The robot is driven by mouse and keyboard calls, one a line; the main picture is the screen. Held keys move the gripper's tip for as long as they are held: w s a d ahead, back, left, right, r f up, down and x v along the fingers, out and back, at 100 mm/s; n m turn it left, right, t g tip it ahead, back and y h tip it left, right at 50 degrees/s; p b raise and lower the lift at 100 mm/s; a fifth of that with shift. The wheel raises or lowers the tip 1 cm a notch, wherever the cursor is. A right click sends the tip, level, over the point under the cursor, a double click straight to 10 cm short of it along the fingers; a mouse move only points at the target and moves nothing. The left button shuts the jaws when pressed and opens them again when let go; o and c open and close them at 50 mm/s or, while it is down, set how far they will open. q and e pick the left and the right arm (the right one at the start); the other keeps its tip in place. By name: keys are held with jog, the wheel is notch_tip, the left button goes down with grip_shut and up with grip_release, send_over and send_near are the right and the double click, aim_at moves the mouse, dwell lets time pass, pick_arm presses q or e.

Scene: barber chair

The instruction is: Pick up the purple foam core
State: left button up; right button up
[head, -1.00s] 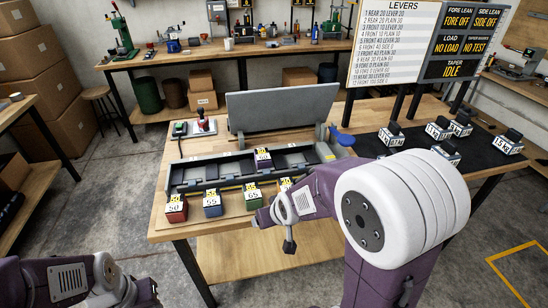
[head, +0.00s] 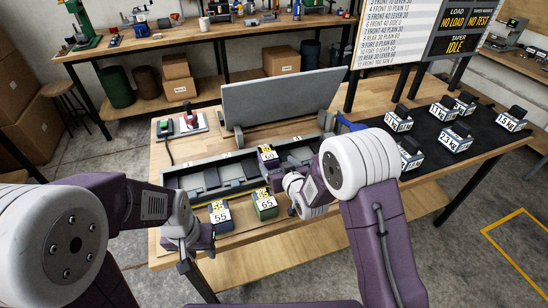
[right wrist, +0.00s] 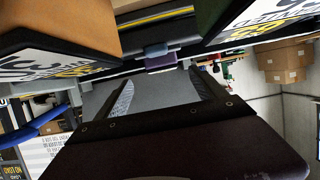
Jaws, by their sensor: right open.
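The purple foam core (head: 267,154) is a small block with a yellow and white label. It stands in the long dark tray (head: 176,181) on the bench, just behind and left of my right gripper (head: 293,201). My right gripper is open, with both fingers apart and nothing between them in the right wrist view (right wrist: 163,92). A small purplish block (right wrist: 160,62) shows beyond the fingers there; I cannot tell surely that it is the core. My left gripper (head: 188,252) hangs at the bench's front left edge; its jaws are unclear.
A blue block (head: 220,215) and a green block (head: 264,205) stand before the tray. An orange block (right wrist: 62,27) is close to my right gripper. A raised grey lid (head: 280,100) stands behind the tray. Several weights sit on the black mat (head: 433,117).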

aim_at(270, 157)
jog(key=x, duration=0.5)
jog(key=shift+f, duration=0.1)
jog(key=shift+s, duration=0.1)
jog(key=p+x, duration=0.1)
jog(key=x, duration=0.4)
jog(key=shift+a, duration=0.2)
jog(key=shift+s, duration=0.15)
jog(key=shift+c, duration=0.7)
jog(key=c, duration=1.4)
pick_arm(q)
jog(key=shift+w+a+r, duration=0.15)
jog(key=shift+w+r, duration=0.1)
jog(key=shift+r, duration=0.2)
pick_arm(e)
jog(key=shift+o, duration=0.2)
